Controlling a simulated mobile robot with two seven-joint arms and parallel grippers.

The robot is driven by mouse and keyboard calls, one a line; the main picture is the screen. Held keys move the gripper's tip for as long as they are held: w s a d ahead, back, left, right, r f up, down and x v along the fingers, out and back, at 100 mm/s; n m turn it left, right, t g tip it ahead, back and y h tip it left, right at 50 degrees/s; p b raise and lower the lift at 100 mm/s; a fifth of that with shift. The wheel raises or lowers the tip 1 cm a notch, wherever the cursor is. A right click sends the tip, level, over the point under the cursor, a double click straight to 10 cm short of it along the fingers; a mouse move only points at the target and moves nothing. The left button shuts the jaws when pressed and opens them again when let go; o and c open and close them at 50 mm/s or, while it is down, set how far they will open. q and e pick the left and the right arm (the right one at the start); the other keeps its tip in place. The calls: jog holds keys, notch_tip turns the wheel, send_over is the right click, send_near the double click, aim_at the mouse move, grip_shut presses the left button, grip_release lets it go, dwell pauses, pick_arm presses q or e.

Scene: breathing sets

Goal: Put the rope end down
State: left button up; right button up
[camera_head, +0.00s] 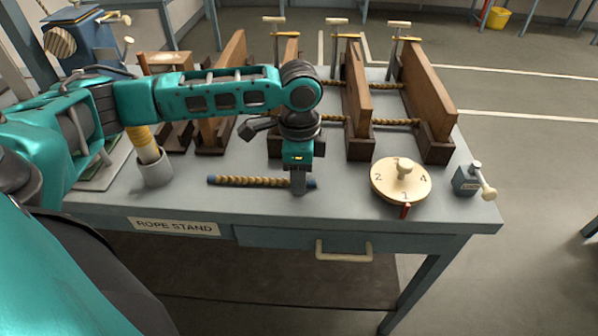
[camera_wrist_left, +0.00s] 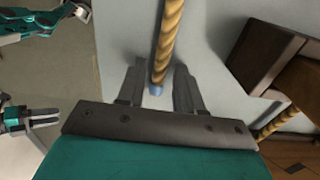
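A short tan rope (camera_head: 250,181) with blue-capped ends lies on the front part of the grey table (camera_head: 345,205). My left gripper (camera_head: 299,186) points down over its right end. In the left wrist view, the rope (camera_wrist_left: 170,40) runs between the two fingers of that gripper (camera_wrist_left: 158,90), with its blue tip (camera_wrist_left: 156,90) near the palm. A gap shows on both sides of the rope, so the fingers are open around it. My right gripper (camera_wrist_left: 45,118) shows at the left of the wrist view, apart from the table, with its fingers parted and empty.
Wooden stands (camera_head: 357,95) with ropes across them fill the table's back. A grey cup (camera_head: 154,170) stands at the left. The front strip between cup and dial is otherwise clear.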

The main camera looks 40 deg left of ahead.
pick_arm(q)
jog(key=shift+o, duration=0.3)
notch_tip(320, 180, up, 12)
jog(key=shift+r, duration=0.15)
dwell(0.8)
